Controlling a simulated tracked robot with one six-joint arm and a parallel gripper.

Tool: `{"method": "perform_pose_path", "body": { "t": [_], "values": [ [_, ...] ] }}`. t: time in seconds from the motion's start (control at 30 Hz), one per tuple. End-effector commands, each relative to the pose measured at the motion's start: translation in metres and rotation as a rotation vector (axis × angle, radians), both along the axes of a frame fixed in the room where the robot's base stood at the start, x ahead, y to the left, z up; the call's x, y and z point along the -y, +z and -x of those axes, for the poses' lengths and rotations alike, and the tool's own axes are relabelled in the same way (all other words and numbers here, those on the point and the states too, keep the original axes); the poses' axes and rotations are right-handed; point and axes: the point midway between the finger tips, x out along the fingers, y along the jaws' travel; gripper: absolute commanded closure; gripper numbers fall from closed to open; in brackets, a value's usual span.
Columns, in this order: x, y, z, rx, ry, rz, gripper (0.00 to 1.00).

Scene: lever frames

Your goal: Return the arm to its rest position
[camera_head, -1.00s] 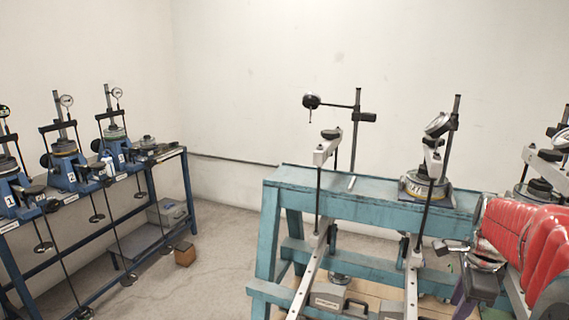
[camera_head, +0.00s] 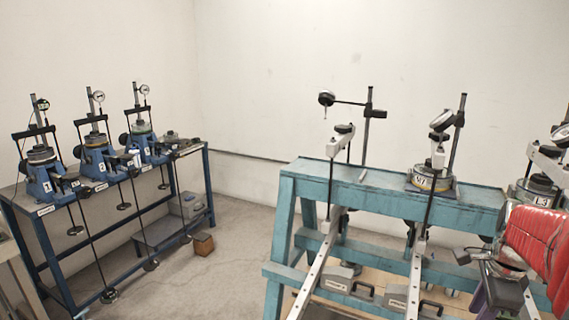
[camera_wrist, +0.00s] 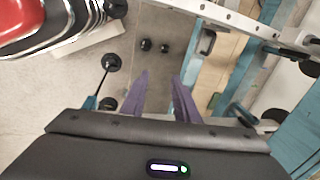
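My red arm (camera_head: 530,235) reaches in from the right edge of the head view, in front of the teal bench, folded low. My gripper shows in the wrist view (camera_wrist: 160,78) as two purple fingers with a clear gap and nothing between them. Past the fingers are grey floor and bench legs.
The teal bench (camera_head: 396,197) with gauges and long levers (camera_head: 322,262) stands close by my arm. A blue bench (camera_head: 60,240) with several gauge presses is at the left.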

Motion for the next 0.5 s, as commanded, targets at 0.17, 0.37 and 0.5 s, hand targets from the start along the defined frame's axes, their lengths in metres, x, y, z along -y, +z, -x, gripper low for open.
{"method": "perform_pose_path", "body": {
  "t": [0.17,0.37,0.5],
  "values": [
    [0.001,-0.001,0.000,-0.007,0.084,0.017,0.72],
    [-0.002,-0.009,0.005,-0.030,0.215,0.032,0.72],
    [-0.008,-0.016,0.013,-0.051,0.352,0.048,0.72]
  ]
}}
